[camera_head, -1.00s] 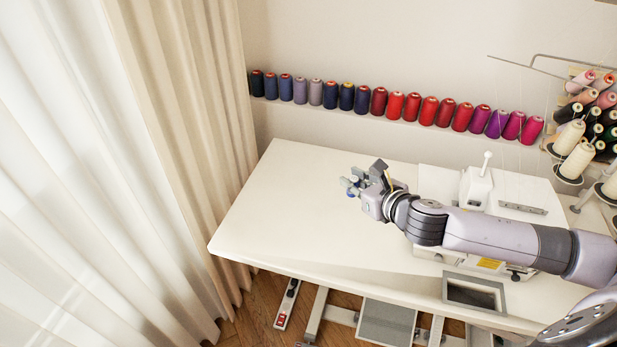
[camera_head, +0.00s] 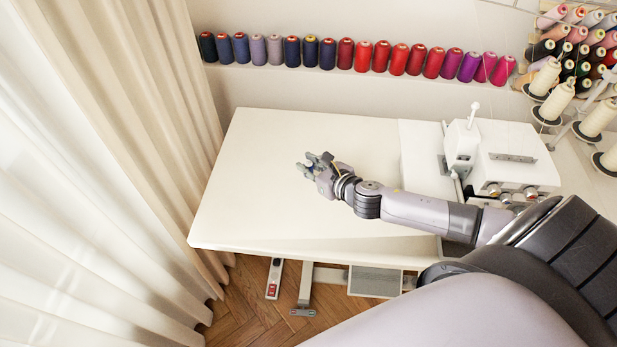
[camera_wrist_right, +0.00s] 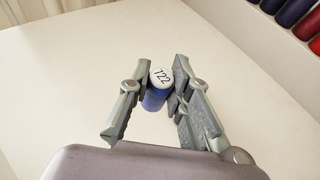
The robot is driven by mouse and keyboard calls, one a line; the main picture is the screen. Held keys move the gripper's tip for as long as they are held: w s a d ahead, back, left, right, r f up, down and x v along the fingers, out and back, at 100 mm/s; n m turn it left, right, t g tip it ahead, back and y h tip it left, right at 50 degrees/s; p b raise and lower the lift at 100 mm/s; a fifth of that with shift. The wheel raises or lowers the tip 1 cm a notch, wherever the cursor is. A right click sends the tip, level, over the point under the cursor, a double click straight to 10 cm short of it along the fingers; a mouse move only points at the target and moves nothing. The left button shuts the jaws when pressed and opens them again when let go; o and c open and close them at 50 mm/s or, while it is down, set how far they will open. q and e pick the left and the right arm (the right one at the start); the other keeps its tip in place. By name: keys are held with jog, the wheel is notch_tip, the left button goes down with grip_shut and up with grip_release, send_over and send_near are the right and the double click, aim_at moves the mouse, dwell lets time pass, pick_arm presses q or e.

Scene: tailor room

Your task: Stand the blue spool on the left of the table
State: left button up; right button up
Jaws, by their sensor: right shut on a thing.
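The blue spool (camera_wrist_right: 155,98) shows in the right wrist view, with a white top marked 122. My right gripper (camera_wrist_right: 158,82) is shut on it, with a finger on either side. In the head view my right gripper (camera_head: 312,165) is over the left part of the white table (camera_head: 250,205), and the spool is mostly hidden by the fingers there. I cannot tell whether the spool's base touches the table. My left gripper is not in view.
A white sewing machine (camera_head: 510,155) stands on the table's right. A shelf row of coloured spools (camera_head: 365,57) runs along the wall behind. Curtains (camera_head: 120,120) hang at the left. The table's left end is clear.

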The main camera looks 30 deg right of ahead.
jog(key=shift+s+f, duration=0.15)
jog(key=shift+f, duration=0.55)
jog(key=shift+f+b, duration=0.45)
jog(key=shift+f, duration=1.4)
jog(key=shift+f, duration=0.15)
jog(key=o, duration=0.8)
